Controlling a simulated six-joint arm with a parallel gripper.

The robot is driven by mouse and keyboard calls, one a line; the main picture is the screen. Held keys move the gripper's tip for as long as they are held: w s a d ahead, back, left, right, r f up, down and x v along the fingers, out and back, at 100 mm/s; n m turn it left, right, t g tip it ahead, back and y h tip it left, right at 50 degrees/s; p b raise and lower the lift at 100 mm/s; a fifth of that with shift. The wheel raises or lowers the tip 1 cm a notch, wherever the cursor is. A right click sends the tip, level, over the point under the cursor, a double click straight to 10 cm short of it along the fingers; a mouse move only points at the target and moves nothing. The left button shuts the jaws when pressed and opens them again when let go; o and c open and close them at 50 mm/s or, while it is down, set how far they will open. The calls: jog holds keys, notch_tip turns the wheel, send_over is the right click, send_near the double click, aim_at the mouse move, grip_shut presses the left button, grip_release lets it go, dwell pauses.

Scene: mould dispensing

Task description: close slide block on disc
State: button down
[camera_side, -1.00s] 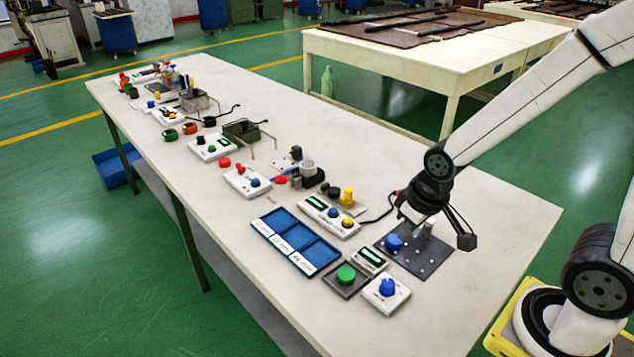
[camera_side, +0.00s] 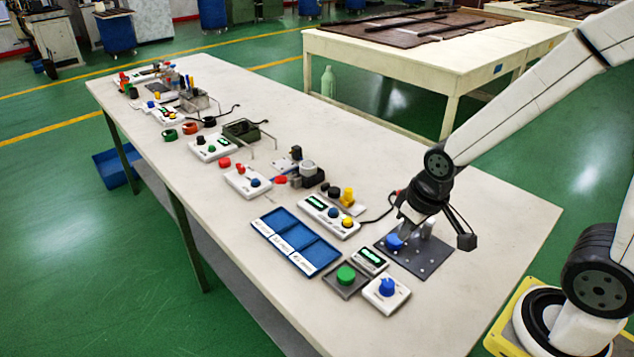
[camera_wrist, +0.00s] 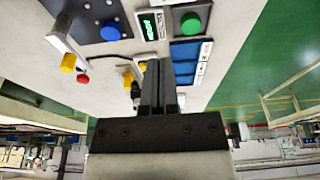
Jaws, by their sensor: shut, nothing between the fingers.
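The dark metal plate (camera_side: 425,262) lies near the front right of the table. A round blue piece (camera_side: 394,242), perhaps the disc, sits at its left part. A small grey block (camera_side: 427,229), perhaps the slide block, stands beside it, partly hidden by my arm. In the wrist view the plate (camera_wrist: 84,8) and blue piece (camera_wrist: 110,31) are at the top left. My gripper (camera_wrist: 158,64) has its black fingers together with nothing between them. In the side view it is just above the plate, and its fingertips are hard to make out. I cannot tell whether they touch the block.
A small display (camera_side: 369,261), a green button (camera_side: 346,274) and a white box with a blue knob (camera_side: 387,293) stand in front of the plate. A blue tray (camera_side: 297,242) and a control box (camera_side: 329,216) are to the left. The table's right end is clear.

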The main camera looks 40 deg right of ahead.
jog(key=c, duration=0.6)
grip_release()
jog(key=shift+w, duration=0.15)
jog(key=shift+o, duration=1)
jog(key=shift+w+d+r, duration=0.1)
jog(key=shift+w, duration=0.2)
jog(key=g, duration=0.3)
send_over(349, 189)
jog(key=f, duration=0.5)
jog(key=shift+s+a, duration=0.15)
jog(key=shift+a, duration=0.1)
jog(key=shift+d+f, duration=0.2)
jog(key=shift+f, duration=0.1)
jog(key=shift+f, duration=3.75)
